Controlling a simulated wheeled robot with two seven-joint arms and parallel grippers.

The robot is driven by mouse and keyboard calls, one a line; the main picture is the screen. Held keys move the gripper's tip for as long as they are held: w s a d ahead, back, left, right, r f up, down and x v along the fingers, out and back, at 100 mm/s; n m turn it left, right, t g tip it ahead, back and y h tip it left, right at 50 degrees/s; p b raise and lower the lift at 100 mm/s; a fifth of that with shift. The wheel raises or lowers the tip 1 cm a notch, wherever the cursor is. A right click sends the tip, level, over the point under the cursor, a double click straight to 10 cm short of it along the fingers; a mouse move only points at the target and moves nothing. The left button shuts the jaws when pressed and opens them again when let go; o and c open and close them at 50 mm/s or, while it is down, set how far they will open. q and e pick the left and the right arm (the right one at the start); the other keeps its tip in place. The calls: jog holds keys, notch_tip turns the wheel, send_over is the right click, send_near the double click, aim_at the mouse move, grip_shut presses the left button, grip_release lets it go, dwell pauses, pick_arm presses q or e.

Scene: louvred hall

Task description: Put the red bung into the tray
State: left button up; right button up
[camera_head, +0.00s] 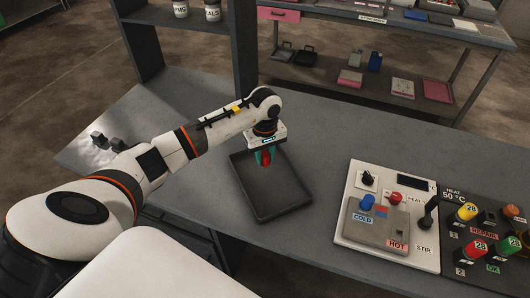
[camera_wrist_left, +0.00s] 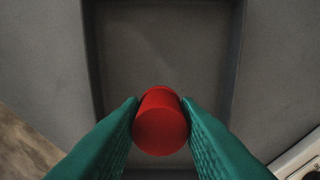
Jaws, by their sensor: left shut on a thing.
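The red bung (camera_wrist_left: 161,124) is held between the two green fingers of my left gripper (camera_wrist_left: 162,112) in the left wrist view. In the head view the left gripper (camera_head: 264,157) points down with the red bung (camera_head: 265,160) partly hidden between its fingers. The dark rectangular tray (camera_head: 285,208) lies on the grey bench, and the bung is over its far part. In the left wrist view the tray (camera_wrist_left: 162,45) shows behind the bung, empty where visible. How high the bung is above the tray floor is hard to tell. My right gripper does not show.
A light control panel (camera_head: 345,222) with knobs and a lever stands right of the tray, beside a dark panel (camera_head: 460,240) with coloured buttons. A dark shelf upright (camera_head: 243,50) rises behind the arm.

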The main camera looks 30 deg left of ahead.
aim_at(265, 154)
pick_arm(q)
jog(key=o, duration=1)
jog(key=shift+a, duration=0.1)
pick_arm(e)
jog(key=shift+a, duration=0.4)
pick_arm(q)
jog(key=shift+r, duration=0.1)
jog(key=shift+r, duration=0.25)
notch_tip(265, 154, up, 11)
jog(key=b, duration=0.3)
jog(key=shift+r, duration=0.2)
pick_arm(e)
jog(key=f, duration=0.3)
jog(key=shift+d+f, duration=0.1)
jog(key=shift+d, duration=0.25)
